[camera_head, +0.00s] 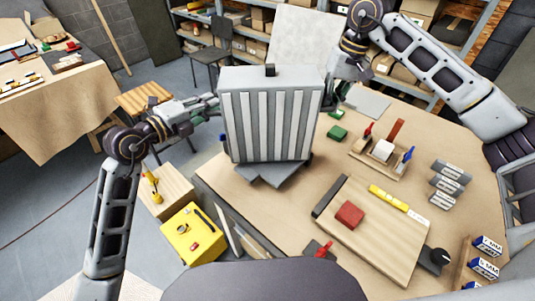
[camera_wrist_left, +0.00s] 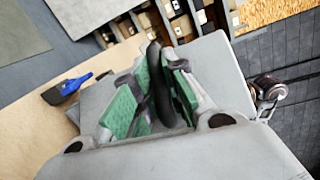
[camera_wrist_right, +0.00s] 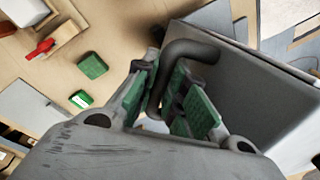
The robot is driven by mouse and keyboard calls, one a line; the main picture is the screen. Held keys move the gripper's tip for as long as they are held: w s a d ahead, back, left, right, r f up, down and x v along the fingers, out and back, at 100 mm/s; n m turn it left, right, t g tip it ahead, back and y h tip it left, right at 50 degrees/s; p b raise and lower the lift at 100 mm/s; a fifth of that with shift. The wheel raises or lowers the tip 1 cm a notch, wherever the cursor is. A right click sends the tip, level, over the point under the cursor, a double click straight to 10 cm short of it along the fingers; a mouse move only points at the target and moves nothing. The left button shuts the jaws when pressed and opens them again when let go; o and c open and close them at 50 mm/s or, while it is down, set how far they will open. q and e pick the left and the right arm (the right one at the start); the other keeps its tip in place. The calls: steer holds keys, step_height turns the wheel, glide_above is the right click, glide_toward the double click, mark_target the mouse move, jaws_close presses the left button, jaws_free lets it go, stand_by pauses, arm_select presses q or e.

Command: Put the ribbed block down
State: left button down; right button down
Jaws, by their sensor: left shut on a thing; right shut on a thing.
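The large grey ribbed block (camera_head: 272,128) is upright in the middle of the head view, with pale vertical ribs on its front and a small dark knob on top. My left gripper (camera_head: 213,104) is at its left side; in the left wrist view its green pads (camera_wrist_left: 160,92) are closed around a dark handle on the block. My right gripper (camera_head: 338,90) is at its right side, its green pads (camera_wrist_right: 170,92) closed on the matching curved dark handle. A dark grey flat shape (camera_head: 262,174) shows under the block; I cannot tell whether the block touches it.
The tan table (camera_head: 300,205) extends right of the block. On it are a wooden board (camera_head: 375,250) with a red block (camera_head: 349,214), a wooden tray (camera_head: 378,165) with tools, green blocks (camera_head: 337,132) and grey labelled pieces (camera_head: 446,184). A yellow box (camera_head: 190,240) stands left of the table.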

arm_select(q)
steer(key=shift+f+b, duration=0.15)
steer(key=shift+b, duration=0.2)
arm_select(e)
steer(key=shift+f, duration=0.3)
arm_select(q)
steer(key=c, duration=1.9)
jaws_free()
steer(key=shift+f, duration=0.25)
arm_select(e)
steer(key=c, duration=1.9)
jaws_free()
steer(key=shift+f, duration=0.15)
arm_select(q)
steer(key=o, duration=0.4)
steer(key=shift+s+r, duration=0.1)
steer(key=shift+s, duration=0.05)
arm_select(e)
steer(key=o, duration=0.4)
steer(key=shift+s, duration=0.15)
arm_select(q)
steer(key=shift+o, duration=0.2)
steer(key=shift+a, duration=0.1)
steer(key=v, duration=1.2)
